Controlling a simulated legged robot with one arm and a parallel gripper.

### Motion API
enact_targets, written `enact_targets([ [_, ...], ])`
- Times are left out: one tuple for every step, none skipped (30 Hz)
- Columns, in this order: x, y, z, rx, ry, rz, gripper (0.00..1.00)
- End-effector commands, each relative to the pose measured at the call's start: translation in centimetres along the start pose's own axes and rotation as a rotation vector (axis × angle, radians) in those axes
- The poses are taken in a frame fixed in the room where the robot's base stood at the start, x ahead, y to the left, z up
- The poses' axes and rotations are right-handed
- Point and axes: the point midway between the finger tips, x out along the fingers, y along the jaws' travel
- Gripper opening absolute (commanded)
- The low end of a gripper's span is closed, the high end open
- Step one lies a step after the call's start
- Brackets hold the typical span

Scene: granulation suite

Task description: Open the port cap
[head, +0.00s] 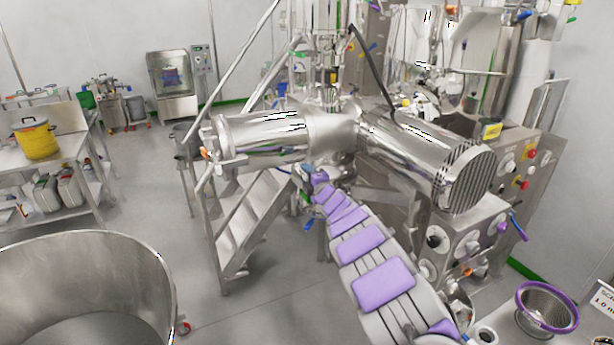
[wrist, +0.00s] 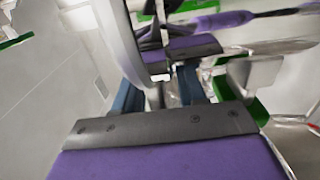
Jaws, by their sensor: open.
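A horizontal steel cylinder (head: 262,140) sticks out to the left from the machine in the middle of the head view. Its left end carries a round flange or cover (head: 222,138) with a small orange-tipped fitting. This looks like the port cap, but I cannot be sure. My gripper (head: 308,180) is at the far end of my purple and grey arm, below and right of that cylinder end. In the wrist view my gripper (wrist: 160,92) shows blue parts and a dark bar; it is open, with nothing visibly held. A curved pale metal edge (wrist: 120,45) passes close to it.
A second steel cylinder (head: 415,150) with a slotted end extends right, above my arm. Metal steps (head: 250,225) stand below the left cylinder. A large steel bowl (head: 85,270) is at lower left, with a table (head: 75,150) behind. Floor between bowl and steps is clear.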

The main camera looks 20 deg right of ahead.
Motion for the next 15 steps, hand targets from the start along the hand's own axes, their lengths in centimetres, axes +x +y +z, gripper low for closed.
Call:
enact_targets([
  [0.0,-0.01,-0.02,0.0,0.0,0.0,0.4],
  [0.0,-0.01,-0.02,0.0,0.0,0.0,0.38],
  [0.0,-0.01,-0.02,0.0,0.0,0.0,0.34],
  [0.0,-0.02,-0.02,0.0,0.0,0.0,0.31],
  [0.0,-0.02,-0.02,0.001,0.0,0.0,0.28],
  [0.0,-0.02,-0.02,0.001,0.0,0.0,0.24],
  [0.0,-0.01,-0.03,0.001,0.0,0.0,0.21],
  [0.0,-0.03,-0.02,0.001,0.0,0.0,0.18],
  [0.0,-0.04,-0.02,0.001,0.0,0.0,0.15],
  [0.0,-0.04,-0.02,0.001,0.0,-0.001,0.12],
  [0.01,-0.06,-0.03,0.001,0.0,-0.001,0.09],
  [0.01,-0.09,-0.02,0.001,0.0,-0.001,0.05],
  [0.01,-0.1,-0.03,0.001,0.0,-0.001,0.02],
  [0.01,-0.11,-0.03,0.001,0.0,-0.002,0.0],
  [0.01,-0.14,-0.03,0.001,0.0,-0.002,0.0],
])
